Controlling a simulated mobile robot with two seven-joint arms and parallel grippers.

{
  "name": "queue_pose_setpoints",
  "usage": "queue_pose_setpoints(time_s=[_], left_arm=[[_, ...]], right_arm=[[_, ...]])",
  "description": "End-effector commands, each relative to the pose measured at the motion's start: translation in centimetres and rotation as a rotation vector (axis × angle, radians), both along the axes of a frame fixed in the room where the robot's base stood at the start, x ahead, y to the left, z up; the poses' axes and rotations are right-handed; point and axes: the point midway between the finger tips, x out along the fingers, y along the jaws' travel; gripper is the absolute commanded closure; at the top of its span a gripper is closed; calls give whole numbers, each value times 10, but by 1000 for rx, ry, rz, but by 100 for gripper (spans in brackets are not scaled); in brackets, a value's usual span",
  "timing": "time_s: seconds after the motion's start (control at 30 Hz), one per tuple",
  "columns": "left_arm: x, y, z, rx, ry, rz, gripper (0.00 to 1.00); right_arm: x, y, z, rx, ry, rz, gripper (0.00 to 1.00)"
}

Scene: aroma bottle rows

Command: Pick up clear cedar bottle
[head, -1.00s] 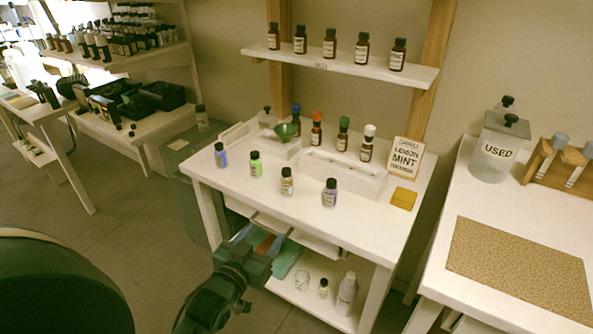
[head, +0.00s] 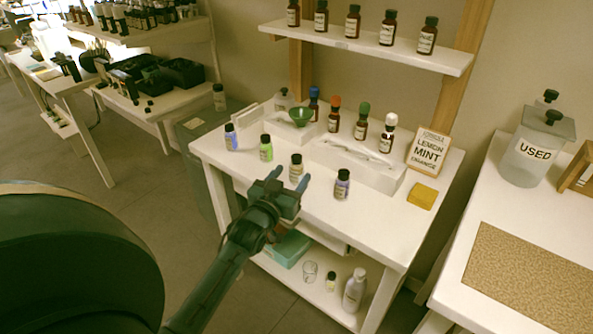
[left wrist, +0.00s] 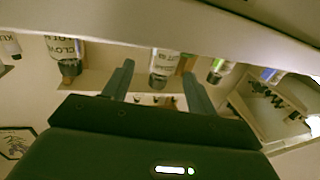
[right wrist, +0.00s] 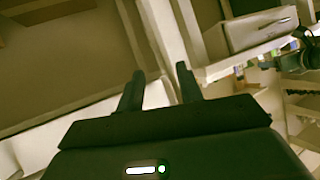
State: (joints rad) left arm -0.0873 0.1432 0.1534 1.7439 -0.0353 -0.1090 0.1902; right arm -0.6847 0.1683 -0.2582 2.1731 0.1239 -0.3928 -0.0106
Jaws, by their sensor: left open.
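The clear bottle (head: 296,167) with a dark cap and pale label stands upright in the front row on the white table. Its label is too small to read in the head view. My left gripper (head: 291,179) is open and empty at the table's front edge, just in front of this bottle. In the left wrist view, which is upside down, the bottle (left wrist: 160,66) shows between the open fingers, beyond their tips. My right gripper (right wrist: 160,70) shows only in its own wrist view, with fingers apart and nothing between them.
A purple bottle (head: 342,184) stands right of the clear one; green (head: 266,148) and blue (head: 231,137) bottles stand left.

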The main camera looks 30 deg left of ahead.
Motion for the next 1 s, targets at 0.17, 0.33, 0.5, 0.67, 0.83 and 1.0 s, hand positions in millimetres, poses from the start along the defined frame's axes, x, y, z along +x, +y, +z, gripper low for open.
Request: queue_pose_setpoints(time_s=[0.17,0.33,0.5,0.67,0.83,1.0], left_arm=[[28,7,2,0,-2,-1,43],[41,9,1,0,-1,0,43],[41,9,1,1,0,0,43],[41,9,1,1,0,0,52],[41,9,1,1,0,0,66],[41,9,1,1,0,0,80]], right_arm=[[0,-1,0,-2,-1,-1,64],[1,-1,-1,-2,-1,-1,64],[1,-1,0,-1,-2,-2,64],[1,-1,0,-1,-3,-3,64],[2,-2,0,-1,-3,-3,64],[2,-1,0,-1,-3,-3,64]])
